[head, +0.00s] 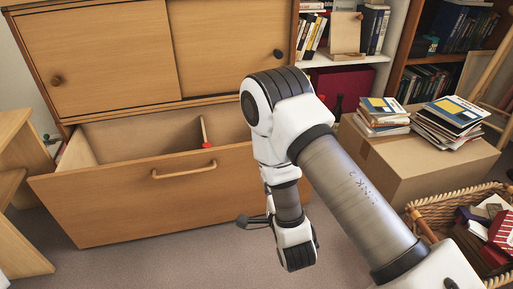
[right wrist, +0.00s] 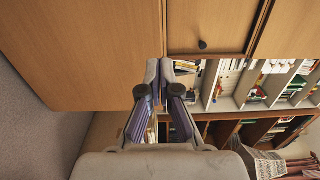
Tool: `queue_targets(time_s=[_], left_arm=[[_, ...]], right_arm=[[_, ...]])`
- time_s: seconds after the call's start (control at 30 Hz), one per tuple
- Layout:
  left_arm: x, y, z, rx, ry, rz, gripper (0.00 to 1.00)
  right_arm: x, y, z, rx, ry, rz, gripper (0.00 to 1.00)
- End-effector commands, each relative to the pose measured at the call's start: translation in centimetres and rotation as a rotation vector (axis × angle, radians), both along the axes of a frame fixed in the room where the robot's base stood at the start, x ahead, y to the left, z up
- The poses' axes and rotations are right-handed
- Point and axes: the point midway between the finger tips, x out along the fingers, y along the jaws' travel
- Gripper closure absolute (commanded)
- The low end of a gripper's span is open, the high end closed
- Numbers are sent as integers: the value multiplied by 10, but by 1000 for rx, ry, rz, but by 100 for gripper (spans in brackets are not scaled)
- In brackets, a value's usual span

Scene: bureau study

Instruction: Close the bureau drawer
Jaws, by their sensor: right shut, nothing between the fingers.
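The wooden bureau (head: 100,50) stands at the left back in the head view. Its wide lower drawer (head: 130,205) is pulled well out, and its open inside shows behind the front panel. A curved handle (head: 183,174) is on the front panel. My right gripper (head: 243,221) is shut and empty, near the right end of the drawer front. In the right wrist view, the shut fingers (right wrist: 166,70) lie beside the edge of a large wooden panel (right wrist: 90,50), which looks like the drawer front. I cannot tell if they touch it. My left gripper is not in view.
A cardboard box (head: 425,165) with book stacks stands to the right, with a wicker basket (head: 435,215) in front of it. Wooden furniture (head: 15,150) stands close to the drawer's left end. Inside the drawer is a thin divider with a red item (head: 207,144). Carpet before the drawer is clear.

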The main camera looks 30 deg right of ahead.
Motion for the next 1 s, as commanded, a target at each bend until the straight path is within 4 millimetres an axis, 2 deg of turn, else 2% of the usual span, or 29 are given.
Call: queue_targets(time_s=[0.03,0.4,0.47,0.5,0.8,1.0], left_arm=[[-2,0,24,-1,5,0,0],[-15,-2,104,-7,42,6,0],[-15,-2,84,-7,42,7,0],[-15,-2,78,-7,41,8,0],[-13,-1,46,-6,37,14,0],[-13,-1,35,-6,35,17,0]], right_arm=[[2,-1,12,1,3,0,100],[14,-6,11,-2,3,-3,100],[26,-9,-4,-1,-5,-4,100],[36,-11,-5,-2,-6,-4,100],[99,-26,-6,-2,-5,-3,100],[123,-32,-3,-2,-1,-2,100]])
